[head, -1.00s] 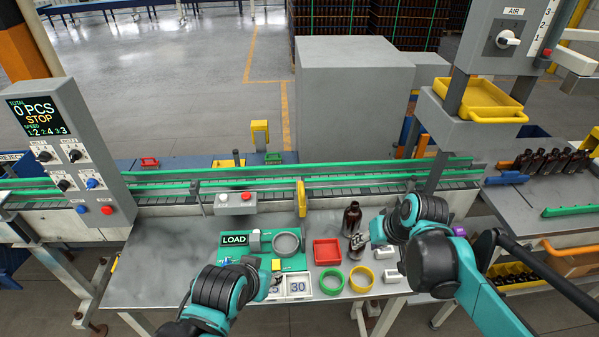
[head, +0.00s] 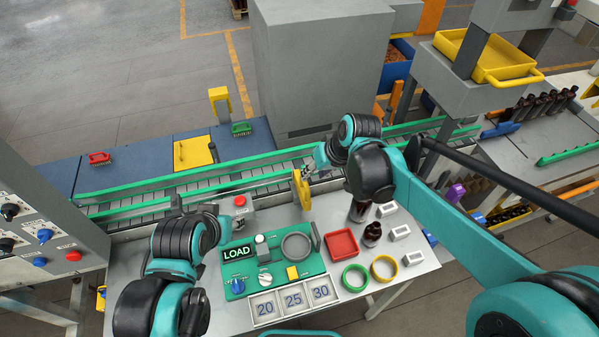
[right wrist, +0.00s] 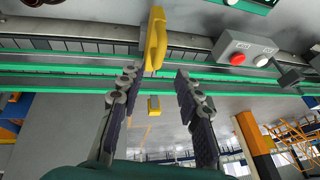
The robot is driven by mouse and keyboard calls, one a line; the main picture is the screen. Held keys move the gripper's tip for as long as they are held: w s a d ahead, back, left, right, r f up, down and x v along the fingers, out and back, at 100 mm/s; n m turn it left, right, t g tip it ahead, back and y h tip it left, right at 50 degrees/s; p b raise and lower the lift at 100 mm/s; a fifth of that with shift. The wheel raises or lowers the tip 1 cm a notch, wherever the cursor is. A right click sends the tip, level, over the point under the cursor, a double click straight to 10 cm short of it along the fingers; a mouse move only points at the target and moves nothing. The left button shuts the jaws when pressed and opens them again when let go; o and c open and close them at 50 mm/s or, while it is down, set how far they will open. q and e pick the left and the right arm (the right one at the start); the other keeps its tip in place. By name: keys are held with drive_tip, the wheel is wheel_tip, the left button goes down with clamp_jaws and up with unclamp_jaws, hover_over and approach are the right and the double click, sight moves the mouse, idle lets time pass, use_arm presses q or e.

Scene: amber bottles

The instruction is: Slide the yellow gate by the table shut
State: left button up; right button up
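The yellow gate (head: 302,190) is an upright yellow piece at the table-side edge of the conveyor; its rail side is partly hidden. My right gripper (head: 308,172) is beside its upper end, over the conveyor edge. In the right wrist view, the gate (right wrist: 155,38) reaches down towards the gap between my open fingertips (right wrist: 157,77), and the fingers do not look closed on it. My left arm is over the left part of the table; its gripper (head: 212,210) is small and mostly hidden behind the wrist, so its state is unclear.
The conveyor (head: 170,204) with green rails runs behind the table. A green LOAD panel (head: 238,265), red tray (head: 341,243), green ring (head: 355,278), yellow ring (head: 384,268) and dark bottles (head: 372,235) stand on the table. A red-button box (head: 239,212) stands left of the gate.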

sight(306, 182)
drive_tip(key=b+x, duration=0.1)
drive_tip(key=x, duration=0.5)
drive_tip(key=shift+f, duration=0.35)
drive_tip(key=shift+w, duration=0.1)
drive_tip(key=shift+a, duration=0.1)
clamp_jaws()
